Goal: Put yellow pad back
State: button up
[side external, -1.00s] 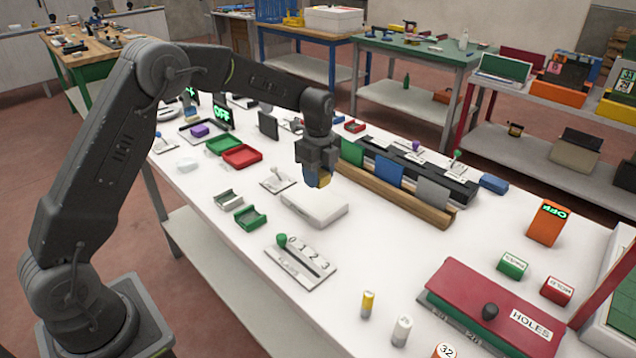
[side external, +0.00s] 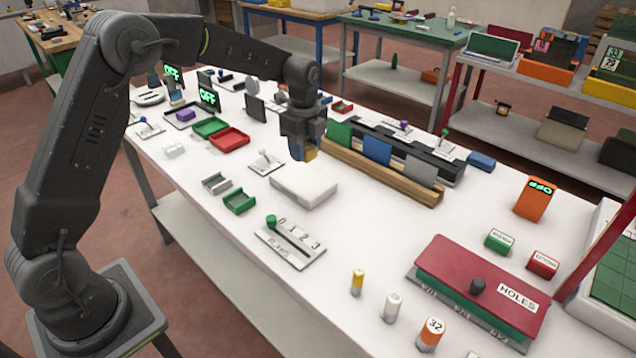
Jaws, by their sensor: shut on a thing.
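My gripper (side external: 304,146) is shut on a small pad (side external: 310,153) that shows yellow on one side and blue on the other. Much of the pad is hidden between the fingers. The gripper points down and holds the pad above the table, just behind a flat white block (side external: 303,188) in the picture. A small grey holder (side external: 216,183) and a small green holder (side external: 240,201) sit to the left of the block. Both look empty.
A wooden rail (side external: 385,177) with green, blue and grey plates stands close to the right of my gripper. A green tray (side external: 210,127) and a red tray (side external: 230,137) lie to the left. A lever plate (side external: 267,163) is nearby.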

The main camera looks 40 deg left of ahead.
jog(key=s+d, duration=0.2)
jog(key=s, duration=0.1)
send_over(346, 217)
notch_tip(346, 217, down, 7)
jog(key=shift+r, duration=0.1)
jog(key=shift+f, duration=2.05)
jog(key=shift+f, duration=0.15)
jog(key=o, duration=0.9)
